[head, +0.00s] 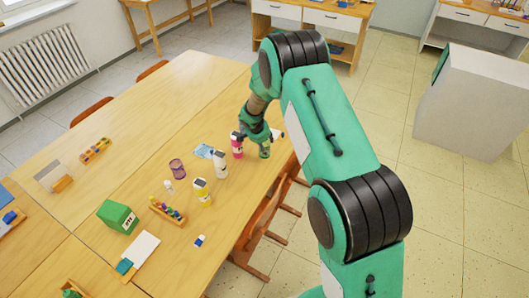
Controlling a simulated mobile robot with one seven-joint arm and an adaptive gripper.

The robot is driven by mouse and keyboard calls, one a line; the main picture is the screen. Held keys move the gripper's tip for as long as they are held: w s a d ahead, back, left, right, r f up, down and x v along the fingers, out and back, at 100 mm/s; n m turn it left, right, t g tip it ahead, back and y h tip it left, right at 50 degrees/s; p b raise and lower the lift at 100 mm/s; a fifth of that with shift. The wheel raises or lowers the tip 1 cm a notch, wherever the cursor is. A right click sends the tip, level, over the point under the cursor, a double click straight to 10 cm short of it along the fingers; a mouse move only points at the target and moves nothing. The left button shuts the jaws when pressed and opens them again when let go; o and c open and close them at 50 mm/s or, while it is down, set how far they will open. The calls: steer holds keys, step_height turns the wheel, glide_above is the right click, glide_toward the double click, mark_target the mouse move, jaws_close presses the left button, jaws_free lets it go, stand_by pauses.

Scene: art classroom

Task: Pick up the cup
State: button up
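A purple, see-through cup (178,168) stands upright on the wooden table, left of a row of bottles. My gripper (252,140) is at the table's right part, low above the bottles and well to the right of the cup, not touching it. A pink bottle (237,149) and a green bottle (264,151) stand right by the gripper. The fingers are small and partly hidden, so I cannot tell whether they are open or shut, or touching a bottle.
A small white bottle (168,187), a paint rack (167,211) and a green box (117,216) are nearer. The table's (160,110) far middle is clear. Chairs (262,232) line its right edge.

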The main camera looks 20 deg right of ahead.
steer(key=shift+c, duration=1.1)
steer(key=shift+r, duration=0.75)
steer(key=s+r, duration=0.1)
steer(key=s, duration=0.7)
steer(key=s+a+r, duration=0.1)
steer(key=s+r, duration=0.1)
steer(key=s, duration=0.6)
steer(key=shift+r, duration=0.25)
